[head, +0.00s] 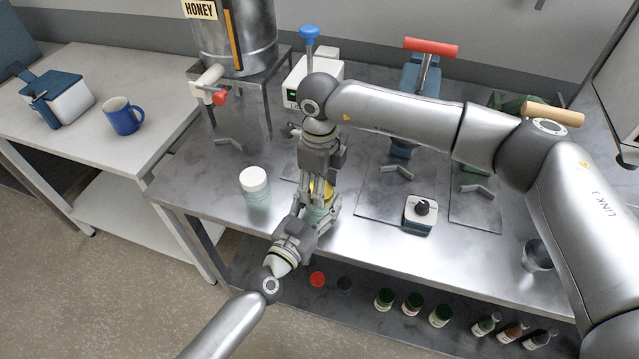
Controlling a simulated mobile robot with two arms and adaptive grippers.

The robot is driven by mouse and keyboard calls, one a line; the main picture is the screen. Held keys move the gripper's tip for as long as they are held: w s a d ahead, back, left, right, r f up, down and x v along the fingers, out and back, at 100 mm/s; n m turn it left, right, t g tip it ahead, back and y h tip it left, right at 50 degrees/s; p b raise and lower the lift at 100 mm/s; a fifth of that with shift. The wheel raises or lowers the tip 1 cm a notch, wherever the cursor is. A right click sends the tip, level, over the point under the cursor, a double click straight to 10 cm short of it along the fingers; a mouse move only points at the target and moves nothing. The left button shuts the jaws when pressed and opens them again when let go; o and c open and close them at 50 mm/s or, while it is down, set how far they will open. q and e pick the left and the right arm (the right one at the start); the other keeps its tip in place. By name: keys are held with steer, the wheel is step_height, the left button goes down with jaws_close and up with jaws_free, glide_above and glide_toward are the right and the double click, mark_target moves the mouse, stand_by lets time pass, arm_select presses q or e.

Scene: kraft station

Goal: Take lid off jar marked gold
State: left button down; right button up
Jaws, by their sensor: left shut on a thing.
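The jar with the gold lid (319,189) stands near the front of the steel bench, largely hidden between my two grippers. A little of its pale green glass body (316,214) shows below the lid. My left gripper (320,210) comes from the front left and is shut on the jar body. My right gripper (321,181) points down from above with its fingertips at the gold lid. I cannot tell whether its fingers are closed on the lid.
A jar with a white lid (254,180) stands to the left on the steel bench (230,199). A honey tank (236,40) with a red-handled tap is behind. A small box with a black knob (419,213) is to the right. Several bottles (412,302) stand on the lower shelf.

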steer(key=n, duration=1.1)
steer(key=shift+n, duration=0.4)
steer(key=n, duration=0.6)
steer(key=shift+r, duration=0.1)
steer(key=n, duration=0.6)
steer(key=shift+r, duration=0.15)
steer(key=shift+r, duration=0.95)
steer(key=shift+r, duration=0.1)
